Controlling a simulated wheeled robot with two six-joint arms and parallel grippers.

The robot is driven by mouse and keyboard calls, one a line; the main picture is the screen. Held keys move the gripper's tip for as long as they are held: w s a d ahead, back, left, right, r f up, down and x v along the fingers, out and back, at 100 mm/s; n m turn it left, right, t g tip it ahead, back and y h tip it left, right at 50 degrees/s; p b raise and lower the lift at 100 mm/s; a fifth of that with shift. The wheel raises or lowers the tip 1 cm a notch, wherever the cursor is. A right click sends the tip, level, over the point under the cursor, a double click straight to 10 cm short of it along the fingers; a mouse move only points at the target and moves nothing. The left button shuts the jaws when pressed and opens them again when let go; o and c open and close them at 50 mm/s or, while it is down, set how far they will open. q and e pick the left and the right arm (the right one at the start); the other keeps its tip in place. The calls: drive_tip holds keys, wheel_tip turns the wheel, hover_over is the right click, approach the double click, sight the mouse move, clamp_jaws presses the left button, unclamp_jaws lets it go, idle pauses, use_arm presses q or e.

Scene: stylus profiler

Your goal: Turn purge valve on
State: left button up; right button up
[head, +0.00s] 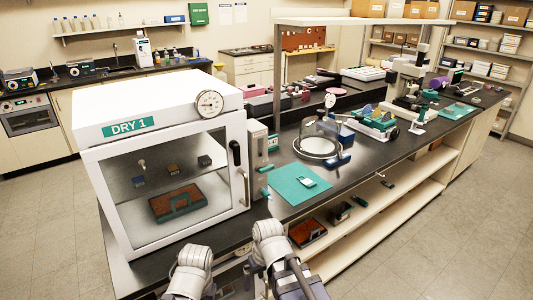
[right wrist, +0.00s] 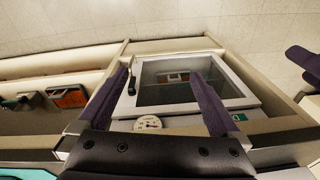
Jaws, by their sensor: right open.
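The white dry cabinet marked DRY 1 (head: 160,125) stands at the left of the black bench, with a glass front and a round gauge (head: 209,103) on top. A narrow flowmeter panel (head: 257,143) stands at its right side. Small teal parts (head: 264,169) show low on that panel; which is the purge valve, and its setting, I cannot tell. My right gripper (right wrist: 160,75) is open and empty in the right wrist view, its fingers spread above the cabinet, which shows upside down. In the head view my arms are low at the front; my left gripper's jaws are unclear.
A teal mat (head: 299,184) with a small white item lies right of the cabinet. Beyond it stands a glass bell jar (head: 318,139) on a round base. Open shelves (head: 385,205) run beneath the bench. The floor at right is clear.

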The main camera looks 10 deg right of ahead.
drive_tip(key=w+d+r+t+y+p, duration=0.2)
drive_tip(key=w+r+p, duration=0.25)
drive_tip(key=r, duration=0.25)
drive_tip(key=n+t+y+p, duration=0.2)
drive_tip(key=t, duration=0.8)
approach(267, 167)
drive_tip(key=shift+b+x, duration=1.8)
drive_tip(key=shift+x, duration=2.65)
use_arm(q)
wheel_tip(267, 167, up, 5)
drive_tip(key=shift+r, duration=0.15)
use_arm(e)
drive_tip(key=shift+r, duration=0.1)
drive_tip(key=c, duration=1.2)
